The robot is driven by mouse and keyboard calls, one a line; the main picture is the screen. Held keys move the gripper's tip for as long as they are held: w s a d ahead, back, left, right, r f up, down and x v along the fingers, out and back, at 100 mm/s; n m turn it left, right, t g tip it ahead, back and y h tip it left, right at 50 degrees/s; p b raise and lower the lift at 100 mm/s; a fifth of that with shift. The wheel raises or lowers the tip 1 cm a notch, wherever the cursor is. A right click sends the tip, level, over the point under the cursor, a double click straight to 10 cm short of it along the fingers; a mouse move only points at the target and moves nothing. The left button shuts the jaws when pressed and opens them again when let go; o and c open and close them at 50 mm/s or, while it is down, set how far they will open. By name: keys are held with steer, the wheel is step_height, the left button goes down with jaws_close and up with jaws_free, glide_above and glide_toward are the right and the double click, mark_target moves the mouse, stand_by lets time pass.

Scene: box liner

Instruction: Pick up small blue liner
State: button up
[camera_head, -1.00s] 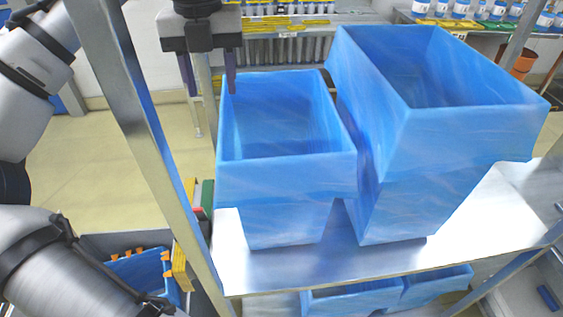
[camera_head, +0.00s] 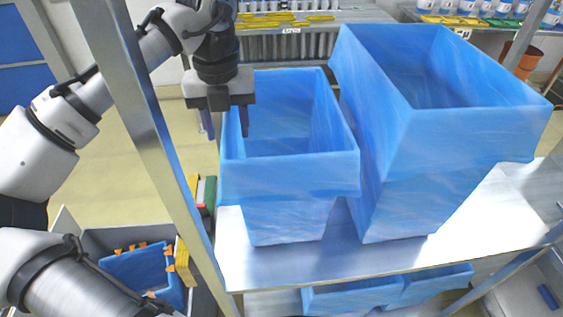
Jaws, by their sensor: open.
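The small blue liner (camera_head: 290,178) stands upright on the metal shelf, an open-topped box on top of a narrower blue base. My gripper (camera_head: 226,128) is open at its left rim. One finger is outside the left wall and the other shows in front of the liner's inside. The gripper points down and holds nothing. I cannot tell how deep the inner finger reaches below the rim.
A larger blue liner (camera_head: 455,140) stands close on the right. A metal post (camera_head: 140,130) rises at the left. The shelf (camera_head: 300,268) is bare along its front edge. More blue liners (camera_head: 355,296) lie below, and a grey bin with a blue liner (camera_head: 140,268) is lower left.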

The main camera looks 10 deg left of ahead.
steer(key=shift+c, duration=0.4)
jaws_close()
